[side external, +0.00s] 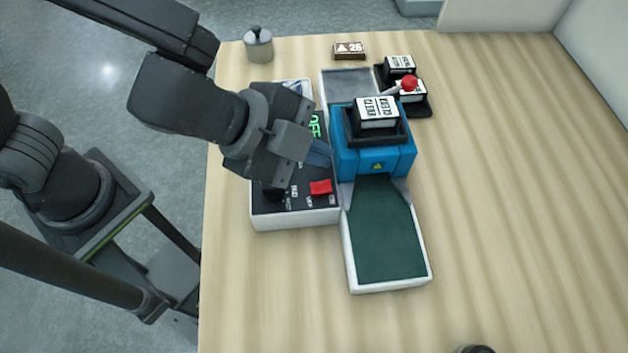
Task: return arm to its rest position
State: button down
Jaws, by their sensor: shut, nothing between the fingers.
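My gripper (318,153) is shut and empty. It hangs over the control box (295,220) on the left of the blue laminating machine (375,158), with its fingertips close to the machine's left side. I cannot tell whether the fingertips touch anything. My gripper and wrist hide part of the control box. The box shows a green lit display (315,126) and a red switch (320,187). My arm reaches in from the upper left.
A black holder with a labelled block (376,110) sits on the machine. A green feed bed (387,240) extends toward the front. Behind stand a grey weight (258,45), a small sign (349,50) and a black tray (422,108) with labelled blocks and a red-knobbed lever (408,83). The table's right side is clear.

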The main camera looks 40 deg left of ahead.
jog(key=w+a+r+n+y, duration=0.2)
jog(key=a+n, duration=0.2)
jog(key=a, duration=0.4)
jog(key=w+a+r+n+y, duration=0.25)
jog(key=a+n, duration=0.25)
jog(key=a, duration=0.4)
jog(key=s+a+r+n+g+y, duration=0.1)
jog(key=s+a+n, duration=0.6)
jog(key=a, duration=0.3)
jog(key=shift+s+r+n+g, duration=0.3)
jog(key=shift+s+n, duration=0.1)
jog(key=shift+s, duration=0.2)
jog(key=shift+a, duration=0.1)
